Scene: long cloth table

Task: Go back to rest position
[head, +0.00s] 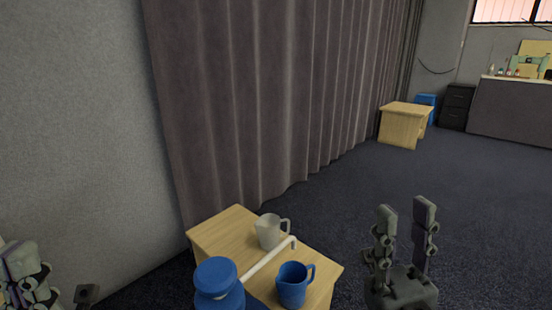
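My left gripper (56,280) is at the lower left edge, partly cut off by the frame. Its two visible finger parts stand well apart with nothing between them. My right gripper (406,214) points up at the lower right, over the dark floor. Its two fingers are apart and empty. Both grippers appear clear of the small wooden table (217,236) that lies between them in the picture.
On the wooden table stand a grey jug (268,233), a blue jug (291,287) and a blue-topped bottle (216,277) with a white spout. A grey curtain (260,100) hangs behind. Another wooden table (402,121) stands farther back. Carpet (470,200) at right is clear.

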